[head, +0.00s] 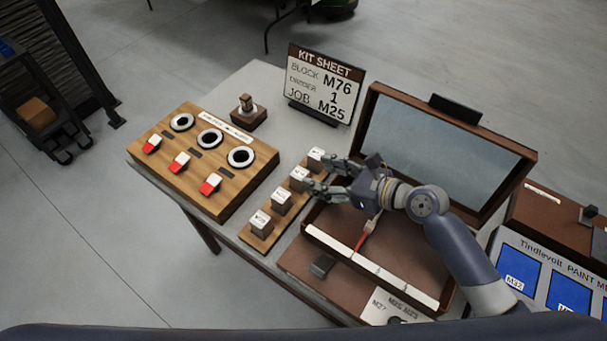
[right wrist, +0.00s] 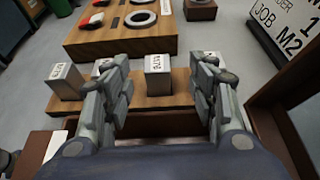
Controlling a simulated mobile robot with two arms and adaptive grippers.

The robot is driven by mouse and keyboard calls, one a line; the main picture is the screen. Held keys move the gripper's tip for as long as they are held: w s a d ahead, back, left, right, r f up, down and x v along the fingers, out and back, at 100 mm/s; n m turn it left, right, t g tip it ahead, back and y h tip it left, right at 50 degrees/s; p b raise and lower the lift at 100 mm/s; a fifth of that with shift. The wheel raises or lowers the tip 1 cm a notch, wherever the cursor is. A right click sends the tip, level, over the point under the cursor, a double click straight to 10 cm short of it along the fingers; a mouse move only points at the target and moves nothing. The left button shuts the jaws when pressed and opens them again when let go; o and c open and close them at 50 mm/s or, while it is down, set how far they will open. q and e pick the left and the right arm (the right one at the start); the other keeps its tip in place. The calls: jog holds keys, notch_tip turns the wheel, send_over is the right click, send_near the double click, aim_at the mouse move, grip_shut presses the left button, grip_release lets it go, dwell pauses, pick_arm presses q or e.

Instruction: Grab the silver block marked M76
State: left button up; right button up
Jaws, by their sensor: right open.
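Several silver blocks with small white labels stand in a row on a wooden rack (head: 245,236). One silver block (right wrist: 158,78) shows between my right gripper's fingers in the right wrist view, beyond the fingertips; it appears to be the block (head: 299,180) in the head view. Its label is too small to read surely, so I cannot confirm M76. Other blocks are the rear one (head: 316,157) and two nearer ones (head: 281,202) and (head: 261,225). My right gripper (head: 319,177) is open and empty, its fingers pointing at the rack. My left gripper is not in view.
A kit sheet (head: 322,82) reads block M76, driver 1, job M25. A wooden panel (head: 222,178) with red-and-white switches and round rings stands left of the rack. An open brown case (head: 376,93) lies under my right arm. A small brown stand (head: 248,117) is behind.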

aim_at(297, 172)
jog(key=x, duration=0.8)
jog(key=shift+a+f, duration=0.3)
jog(key=shift+s, duration=0.1)
grip_shut()
